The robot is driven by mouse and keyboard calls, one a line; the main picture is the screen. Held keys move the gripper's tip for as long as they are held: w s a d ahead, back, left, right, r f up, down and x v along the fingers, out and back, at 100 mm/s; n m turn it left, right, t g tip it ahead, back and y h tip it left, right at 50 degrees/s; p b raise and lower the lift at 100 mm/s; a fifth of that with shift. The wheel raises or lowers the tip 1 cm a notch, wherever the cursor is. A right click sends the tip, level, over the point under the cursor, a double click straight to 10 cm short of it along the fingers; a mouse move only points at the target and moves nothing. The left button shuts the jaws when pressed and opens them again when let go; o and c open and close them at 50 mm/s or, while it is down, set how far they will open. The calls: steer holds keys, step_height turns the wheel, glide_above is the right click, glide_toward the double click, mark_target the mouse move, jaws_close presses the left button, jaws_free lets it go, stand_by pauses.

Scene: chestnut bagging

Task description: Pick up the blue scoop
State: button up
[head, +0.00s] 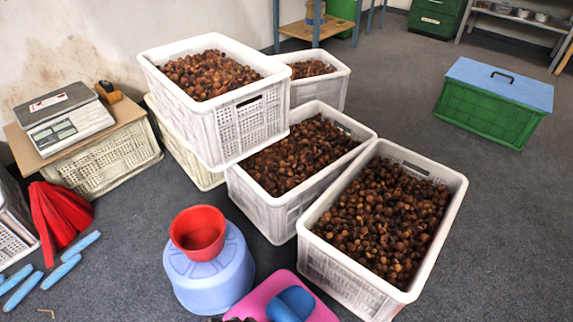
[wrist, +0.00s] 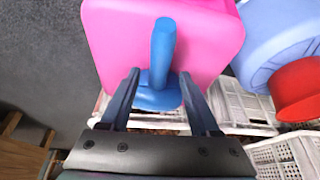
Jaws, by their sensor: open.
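The blue scoop (head: 291,303) lies on a pink stool or board (head: 262,290) at the bottom edge of the head view. In the wrist view the scoop (wrist: 162,45) shows its handle pointing up the picture, over the pink surface (wrist: 215,35). My gripper (wrist: 160,76) is open, with one finger on each side of the lower handle in that view. The scoop's wider blue part shows between the fingers. I cannot tell how far the fingers are from the handle in depth.
A blue tub (head: 212,270) with a red bowl (head: 199,230) on it stands left of the pink surface. White crates of chestnuts, including the nearest crate (head: 335,270), stand close to the right and behind. Grey floor (head: 500,210) is clear at right.

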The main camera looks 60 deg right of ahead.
steer(key=b+x, duration=0.2)
steer(key=x, duration=0.2)
steer(key=shift+s+d+f, duration=0.1)
steer(key=shift+f, duration=0.05)
jaws_close()
